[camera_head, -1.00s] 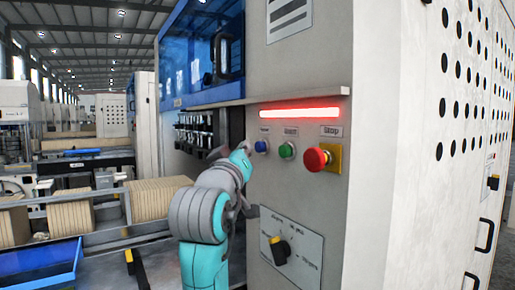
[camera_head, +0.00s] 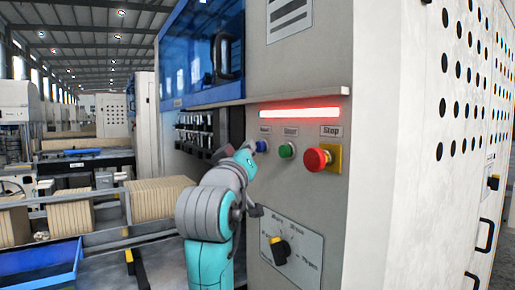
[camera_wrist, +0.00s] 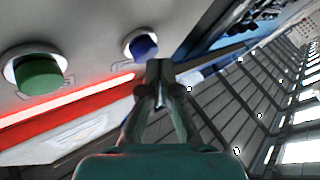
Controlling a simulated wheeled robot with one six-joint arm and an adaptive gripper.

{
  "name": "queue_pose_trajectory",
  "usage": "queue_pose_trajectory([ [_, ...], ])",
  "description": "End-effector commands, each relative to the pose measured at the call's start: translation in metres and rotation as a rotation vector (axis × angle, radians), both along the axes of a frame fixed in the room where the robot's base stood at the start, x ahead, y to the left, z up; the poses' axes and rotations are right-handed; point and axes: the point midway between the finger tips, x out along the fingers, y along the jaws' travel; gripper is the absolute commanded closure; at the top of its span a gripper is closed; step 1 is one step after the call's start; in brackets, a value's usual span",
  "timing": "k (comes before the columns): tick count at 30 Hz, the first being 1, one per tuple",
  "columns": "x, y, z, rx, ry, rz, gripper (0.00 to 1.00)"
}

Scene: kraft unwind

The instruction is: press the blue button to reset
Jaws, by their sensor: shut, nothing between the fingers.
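The blue button (camera_head: 262,146) is the leftmost on the machine's grey front panel, under a lit red light bar. In the wrist view the blue button (camera_wrist: 143,47) sits in a pale ring just above and left of my fingertips. My gripper (camera_wrist: 159,68) is shut and empty, its tips close to the button. I cannot tell from the wrist view whether they touch it. In the head view my gripper is mostly hidden behind my own wrist, just left of the blue button.
The green button (camera_head: 287,151) is right of the blue one, and the red stop button (camera_head: 317,159) on a yellow plate is further right. A ledge (camera_head: 300,95) juts out above the light bar (camera_head: 300,113).

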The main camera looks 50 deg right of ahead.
Motion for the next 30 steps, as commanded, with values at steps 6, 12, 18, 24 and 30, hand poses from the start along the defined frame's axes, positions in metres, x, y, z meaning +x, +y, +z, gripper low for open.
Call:
queue_pose_trajectory([
  [6,0.0,-0.0001,0.0,0.0,0.0,0.0,1.0],
  [12,-0.0003,-0.0016,0.0,0.0,0.0,0.0,1.0],
  [18,-0.0008,-0.0035,0.0,0.0,0.0,0.001,1.0],
  [24,-0.0014,-0.0056,0.0,0.0,0.0,0.0,1.0],
  [30,-0.0021,-0.0078,0.0,0.0,0.0,0.0,1.0],
])
